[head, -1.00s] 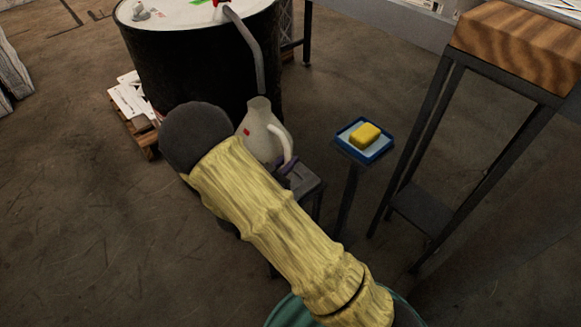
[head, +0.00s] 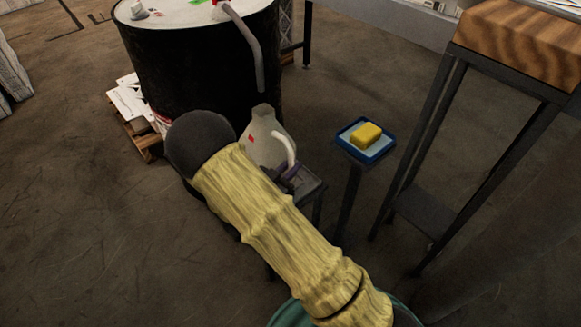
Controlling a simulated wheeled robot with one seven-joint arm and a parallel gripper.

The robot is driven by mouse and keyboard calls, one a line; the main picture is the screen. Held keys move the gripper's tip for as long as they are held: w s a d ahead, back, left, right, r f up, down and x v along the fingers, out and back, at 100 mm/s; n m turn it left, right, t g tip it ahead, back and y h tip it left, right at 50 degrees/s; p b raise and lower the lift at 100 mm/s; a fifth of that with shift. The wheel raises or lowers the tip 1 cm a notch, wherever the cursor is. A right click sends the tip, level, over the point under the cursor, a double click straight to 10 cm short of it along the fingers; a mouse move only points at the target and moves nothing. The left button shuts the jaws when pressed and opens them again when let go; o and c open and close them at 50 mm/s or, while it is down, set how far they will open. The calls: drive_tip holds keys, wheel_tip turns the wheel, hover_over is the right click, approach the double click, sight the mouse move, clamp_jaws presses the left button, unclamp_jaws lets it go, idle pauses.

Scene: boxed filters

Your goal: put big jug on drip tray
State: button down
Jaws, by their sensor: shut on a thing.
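The big jug (head: 266,141) is off-white with a red mark and a curved handle. It stands about upright in front of the black drum, below the drum's spout. My gripper (head: 288,174) is at the handle's lower end and shut on the jug; its fingers are small and dark here. My yellow-sleeved arm hides the jug's lower left part. A grey surface (head: 312,186), perhaps the drip tray, shows beside and below the jug; I cannot tell whether the jug's base touches it.
The large black drum (head: 200,70) with its bent grey spout (head: 250,45) stands behind the jug. A blue tray (head: 349,148) with a yellow sponge (head: 366,135) is on a stand to the right. A tall wooden-topped table (head: 520,45) is farther right.

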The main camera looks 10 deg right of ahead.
drive_tip(key=shift+f, duration=0.15)
drive_tip(key=c, duration=1.4)
unclamp_jaws()
drive_tip(key=shift+r, duration=0.25)
drive_tip(key=p+v, duration=0.2)
drive_tip(key=v, duration=1)
drive_tip(key=shift+p, duration=0.3)
